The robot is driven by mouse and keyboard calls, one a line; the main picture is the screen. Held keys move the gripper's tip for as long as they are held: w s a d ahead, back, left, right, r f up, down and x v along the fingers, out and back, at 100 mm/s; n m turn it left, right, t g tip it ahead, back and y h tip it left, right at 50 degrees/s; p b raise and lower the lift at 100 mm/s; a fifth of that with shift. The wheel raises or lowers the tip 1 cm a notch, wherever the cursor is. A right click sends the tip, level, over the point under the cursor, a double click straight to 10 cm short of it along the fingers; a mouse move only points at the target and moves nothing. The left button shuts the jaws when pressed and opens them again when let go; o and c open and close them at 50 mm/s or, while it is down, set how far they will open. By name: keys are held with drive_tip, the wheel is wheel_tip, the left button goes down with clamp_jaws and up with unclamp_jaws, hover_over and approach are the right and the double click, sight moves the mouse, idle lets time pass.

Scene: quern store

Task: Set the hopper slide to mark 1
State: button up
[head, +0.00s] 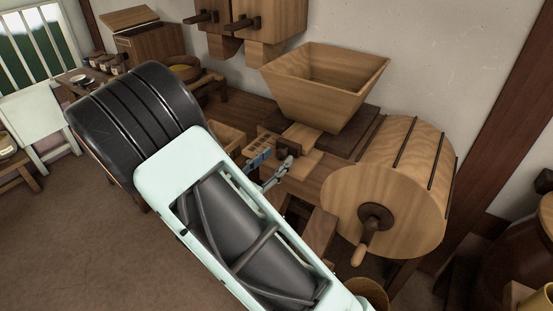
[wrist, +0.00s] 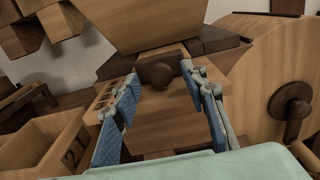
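The wooden hopper (head: 325,82) is a wide tapered box above the bench, and its lower part shows at the top of the wrist view (wrist: 155,25). Under it a pale wooden slide (head: 301,137) sticks out toward me. In the wrist view a dark knob (wrist: 187,68) with a rounded end stands at the slide. My gripper (wrist: 165,88) is open, with its blue-grey fingers on either side of the knob and apart from it. In the head view my gripper (head: 270,163) is just in front of the slide, partly hidden by my arm. I cannot read the slide's setting.
A wooden drum with a crank (head: 400,190) stands close on the right. A slotted wooden piece (wrist: 105,96) is beside the left finger. An open wooden box (wrist: 40,140) at left bears figures like 2 and 1. Levered wall boxes (head: 270,22) hang behind.

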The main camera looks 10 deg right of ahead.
drive_tip(key=shift+w+d, duration=0.35)
drive_tip(key=shift+w, duration=0.05)
clamp_jaws()
